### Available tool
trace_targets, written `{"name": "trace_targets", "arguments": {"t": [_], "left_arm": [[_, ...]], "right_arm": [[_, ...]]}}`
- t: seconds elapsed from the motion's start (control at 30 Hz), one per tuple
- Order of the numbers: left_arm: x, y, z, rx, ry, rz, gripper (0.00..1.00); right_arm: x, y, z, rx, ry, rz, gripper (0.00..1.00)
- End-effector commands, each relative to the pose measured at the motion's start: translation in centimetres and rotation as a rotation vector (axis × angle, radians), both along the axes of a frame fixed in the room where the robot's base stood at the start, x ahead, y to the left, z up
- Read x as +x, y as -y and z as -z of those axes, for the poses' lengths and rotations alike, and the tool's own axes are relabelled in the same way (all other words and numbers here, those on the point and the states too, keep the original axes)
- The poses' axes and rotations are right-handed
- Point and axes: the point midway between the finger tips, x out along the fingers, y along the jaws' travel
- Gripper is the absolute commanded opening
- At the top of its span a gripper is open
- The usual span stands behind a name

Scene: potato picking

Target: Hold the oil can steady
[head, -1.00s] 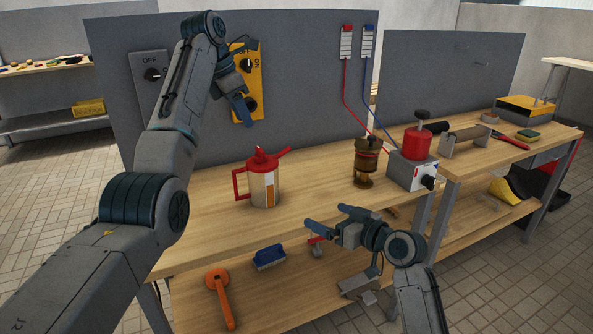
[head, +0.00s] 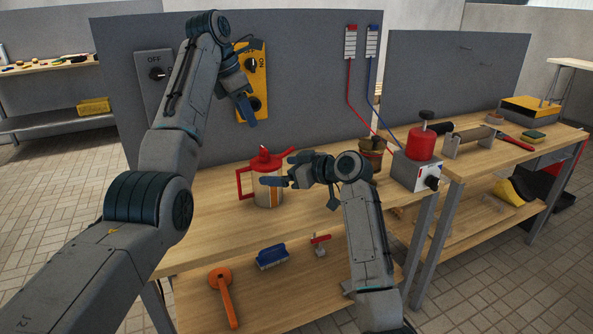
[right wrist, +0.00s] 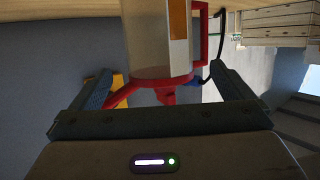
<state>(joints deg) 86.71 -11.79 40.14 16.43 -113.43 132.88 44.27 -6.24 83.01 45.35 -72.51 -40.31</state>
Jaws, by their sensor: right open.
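The oil can (head: 264,163) has a red lid, handle and spout and a pale body with an orange stripe. It stands upright on the wooden bench. My right gripper (head: 283,170) is open in front of the can and hides part of its body. In the right wrist view the can (right wrist: 155,45) appears upside down between the spread fingers of the right gripper (right wrist: 162,74); I cannot tell whether they touch it. My left gripper (head: 247,108) is raised before the yellow switch panel (head: 258,50); its finger gap is not clear.
A brass-coloured device (head: 373,157), partly behind my right arm, and a box with a red canister (head: 421,145) stand right of the can. A grey OFF panel (head: 153,97) is on the back board. A blue brush (head: 272,257) and orange tool (head: 224,297) lie on the lower shelf.

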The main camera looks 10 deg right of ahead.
Motion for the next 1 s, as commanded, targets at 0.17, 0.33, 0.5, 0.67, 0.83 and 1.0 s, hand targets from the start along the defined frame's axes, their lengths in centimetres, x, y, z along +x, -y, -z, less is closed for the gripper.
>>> {"name": "trace_targets", "arguments": {"t": [0.17,0.33,0.5,0.67,0.83,1.0], "left_arm": [[0.0,0.0,0.0,0.0,0.0,0.0,0.36],[0.0,0.0,0.0,0.0,0.0,0.0,0.36],[0.0,0.0,0.0,0.0,0.0,0.0,0.36],[0.0,0.0,0.0,0.0,0.0,0.0,0.36],[0.0,0.0,0.0,0.0,0.0,0.0,0.36],[0.0,0.0,0.0,0.0,0.0,0.0,0.36]], "right_arm": [[1.8,-2.5,0.9,0.002,-0.002,-0.001,1.0],[3.0,-3.8,1.5,0.001,-0.001,0.0,1.0],[3.4,-4.3,1.7,0.0,-0.001,0.001,1.0],[3.4,-4.4,1.7,0.0,-0.001,0.001,1.0],[3.4,-4.3,1.7,0.0,-0.001,0.001,0.82],[3.4,-4.3,1.7,0.0,-0.001,0.001,0.49]]}}
